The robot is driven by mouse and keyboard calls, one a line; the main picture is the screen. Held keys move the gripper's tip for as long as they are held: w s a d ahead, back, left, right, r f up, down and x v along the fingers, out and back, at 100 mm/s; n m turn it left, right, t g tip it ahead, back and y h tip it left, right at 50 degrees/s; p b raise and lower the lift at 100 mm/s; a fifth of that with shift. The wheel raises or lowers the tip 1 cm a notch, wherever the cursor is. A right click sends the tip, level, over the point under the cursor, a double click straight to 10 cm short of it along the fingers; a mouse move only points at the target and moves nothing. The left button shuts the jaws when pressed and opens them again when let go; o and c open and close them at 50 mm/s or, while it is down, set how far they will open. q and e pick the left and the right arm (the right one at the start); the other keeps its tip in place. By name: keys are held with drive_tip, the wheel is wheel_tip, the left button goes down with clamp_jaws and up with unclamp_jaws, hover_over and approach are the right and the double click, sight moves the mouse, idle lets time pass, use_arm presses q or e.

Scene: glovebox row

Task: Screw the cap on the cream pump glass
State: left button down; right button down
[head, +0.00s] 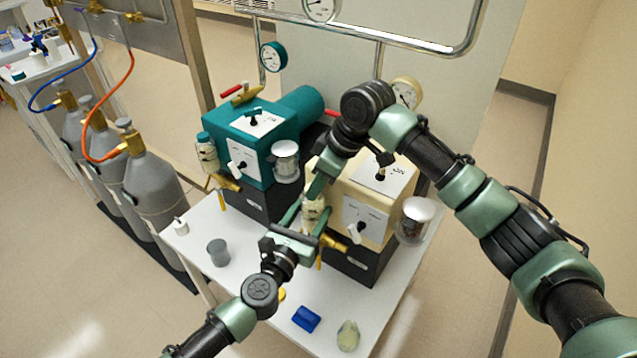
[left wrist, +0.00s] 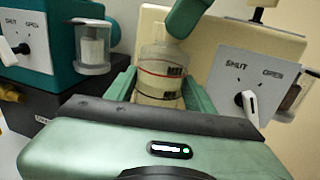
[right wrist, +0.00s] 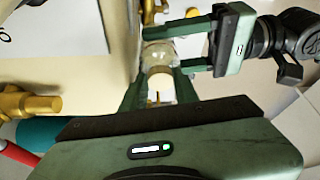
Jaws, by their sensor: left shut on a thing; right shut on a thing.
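The cream pump (head: 365,205) stands on the table, its clear glass (head: 313,212) hanging at its left front side. My left gripper (left wrist: 160,92) is shut around the glass (left wrist: 160,72), which shows dark and red bands. My right gripper (right wrist: 160,92) comes from above and is shut on the cream cap (right wrist: 160,82). The cap is in line with the glass (right wrist: 158,54) at its end. I cannot tell whether the cap's thread is engaged. In the head view, the grippers and arm links partly hide the cap.
The teal pump (head: 240,148) stands to the left with its own capped glass (head: 207,152). A grey cup (head: 218,252), a small white bottle (head: 180,226), a blue block (head: 306,318) and a pale yellowish object (head: 348,336) lie on the white table (head: 245,290). Gas cylinders (head: 150,185) stand at left.

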drive_tip(key=shift+s+r, duration=0.15)
drive_tip(key=shift+r, duration=0.15)
idle(1.1)
drive_tip(key=shift+d+f, duration=0.15)
drive_tip(key=shift+f, duration=0.7)
idle(0.3)
drive_tip(key=c, duration=1.4)
unclamp_jaws()
drive_tip(key=shift+d, duration=0.1)
drive_tip(key=shift+a+v, duration=0.2)
drive_tip(key=shift+v, duration=1.9)
drive_tip(key=shift+r, duration=0.15)
drive_tip(key=c, duration=0.5)
drive_tip(key=shift+a, duration=0.1)
